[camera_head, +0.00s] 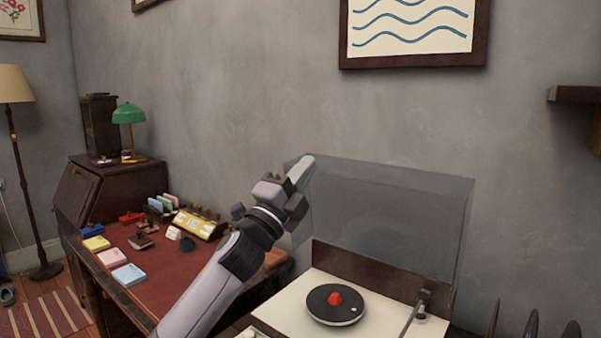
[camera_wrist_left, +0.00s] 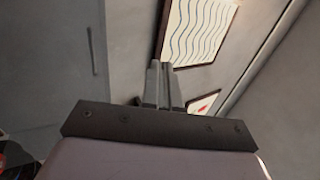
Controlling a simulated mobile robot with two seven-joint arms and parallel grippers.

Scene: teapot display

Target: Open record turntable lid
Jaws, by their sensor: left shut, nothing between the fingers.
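The record turntable (camera_head: 283,317) stands at the lower right of the head view, with a cream deck, a dark round platter (camera_head: 336,305) with a red piece at its centre, and a tonearm (camera_head: 415,309) at its right. Its clear lid (camera_head: 400,215) stands raised, nearly upright, behind the deck. My left gripper (camera_head: 304,168) is shut and empty at the lid's upper left corner; I cannot tell whether it touches the lid. In the left wrist view the gripper's fingers (camera_wrist_left: 164,85) are together with nothing held. My right gripper is not in view.
A desk (camera_head: 185,262) with a red top stands to the left, holding coloured pads, a typewriter-like yellow item (camera_head: 198,224) and a green lamp (camera_head: 128,113). A framed wave picture (camera_head: 415,30) hangs on the wall above. A dark shelf (camera_head: 575,95) juts out at right.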

